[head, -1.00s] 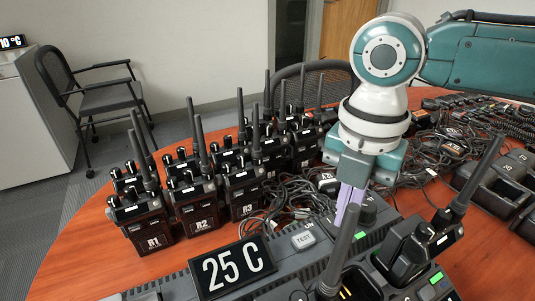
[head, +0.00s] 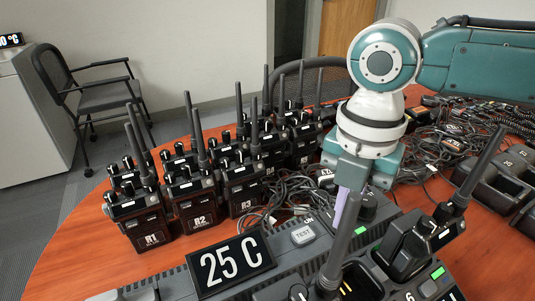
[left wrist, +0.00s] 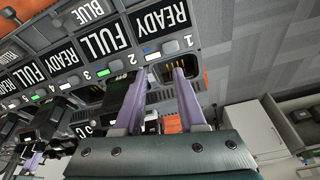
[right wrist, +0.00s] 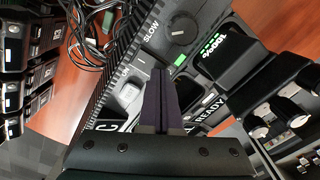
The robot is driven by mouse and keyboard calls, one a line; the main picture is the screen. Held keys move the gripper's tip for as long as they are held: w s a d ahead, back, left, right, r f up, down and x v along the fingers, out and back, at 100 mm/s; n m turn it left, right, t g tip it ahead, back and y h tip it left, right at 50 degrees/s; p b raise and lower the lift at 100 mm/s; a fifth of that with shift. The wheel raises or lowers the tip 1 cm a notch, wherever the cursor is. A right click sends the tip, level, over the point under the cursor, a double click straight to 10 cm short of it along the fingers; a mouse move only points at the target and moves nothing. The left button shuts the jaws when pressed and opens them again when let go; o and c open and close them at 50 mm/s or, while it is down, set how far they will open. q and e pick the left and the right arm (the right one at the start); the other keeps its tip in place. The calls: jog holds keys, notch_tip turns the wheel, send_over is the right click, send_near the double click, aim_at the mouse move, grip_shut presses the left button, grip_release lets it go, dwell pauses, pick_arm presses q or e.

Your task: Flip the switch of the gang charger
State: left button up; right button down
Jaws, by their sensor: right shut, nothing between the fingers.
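The gang charger (head: 180,282) lies along the front of the table, with a "25 C" display (head: 231,265), a TEST button (head: 302,235) and a dark knob (head: 367,207). In the right wrist view its top shows a knob (right wrist: 184,28) by the word "SLOW". My right gripper (head: 342,215) is shut and empty, pointing down over the charger near the TEST button and knob. In the right wrist view its fingers (right wrist: 161,75) hide part of the panel; contact is unclear. My left gripper (left wrist: 158,75) is open and empty near charger slot 1 (left wrist: 174,69).
Several radios, such as R2 (head: 197,212), stand behind the charger. Radios in the charger's front slots raise antennas (head: 341,246) close to my right fingers. Tangled cables (head: 285,190) lie behind. More black chargers (head: 507,185) stand at the right. Bare table (head: 75,255) shows at left.

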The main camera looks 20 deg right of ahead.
jog(key=shift+f, duration=0.1)
pick_arm(q)
notch_tip(320, 180, up, 8)
jog(key=p, duration=0.8)
pick_arm(e)
notch_tip(320, 180, up, 7)
pick_arm(q)
jog(key=shift+f, duration=0.1)
